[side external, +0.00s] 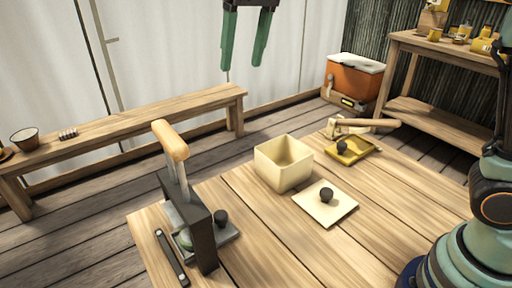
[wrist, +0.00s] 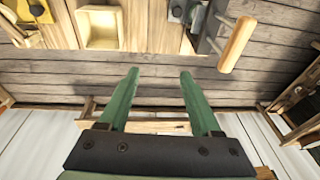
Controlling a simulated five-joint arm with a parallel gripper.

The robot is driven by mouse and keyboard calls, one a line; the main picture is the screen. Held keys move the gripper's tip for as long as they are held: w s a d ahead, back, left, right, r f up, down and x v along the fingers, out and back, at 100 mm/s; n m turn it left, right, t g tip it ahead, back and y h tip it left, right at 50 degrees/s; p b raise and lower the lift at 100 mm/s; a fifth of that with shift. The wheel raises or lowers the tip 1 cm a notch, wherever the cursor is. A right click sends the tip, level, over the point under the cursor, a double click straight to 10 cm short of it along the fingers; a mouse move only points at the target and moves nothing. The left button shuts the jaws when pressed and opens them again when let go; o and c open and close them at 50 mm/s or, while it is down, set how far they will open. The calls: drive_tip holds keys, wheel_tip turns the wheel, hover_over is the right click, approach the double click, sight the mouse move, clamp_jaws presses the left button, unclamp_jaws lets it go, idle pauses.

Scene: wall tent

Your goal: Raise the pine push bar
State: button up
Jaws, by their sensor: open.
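The pine push bar (side external: 170,140) is a light wooden rod on pale metal arms. The arms rise at a steep tilt from a dark upright block (side external: 205,240) at the table's front left. In the wrist view the bar (wrist: 238,42) shows at upper right. My gripper (side external: 242,66) is open and empty, high up and well apart from the bar. In the wrist view its two green fingers (wrist: 160,72) are spread, with the bar to their right. A pale green round thing (side external: 185,239) sits low beside the block, partly hidden.
A dark strip (side external: 171,258) lies by the block. A bench (side external: 130,120) runs along the tent wall.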

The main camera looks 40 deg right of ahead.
drive_tip(key=s+d+f+t, duration=0.2)
drive_tip(key=s+d+f, duration=0.6)
drive_tip(key=d, duration=0.6)
drive_tip(key=shift+s+t, duration=0.4)
drive_tip(key=shift+s, duration=0.85)
drive_tip(key=s+d+f, duration=0.2)
drive_tip(key=s+f, duration=0.1)
drive_tip(key=f, duration=0.1)
drive_tip(key=shift+s+d+f+t+h, duration=0.2)
drive_tip(key=shift+f+t+h, duration=0.1)
drive_tip(key=shift+h, duration=0.1)
drive_tip(key=shift+r, duration=0.1)
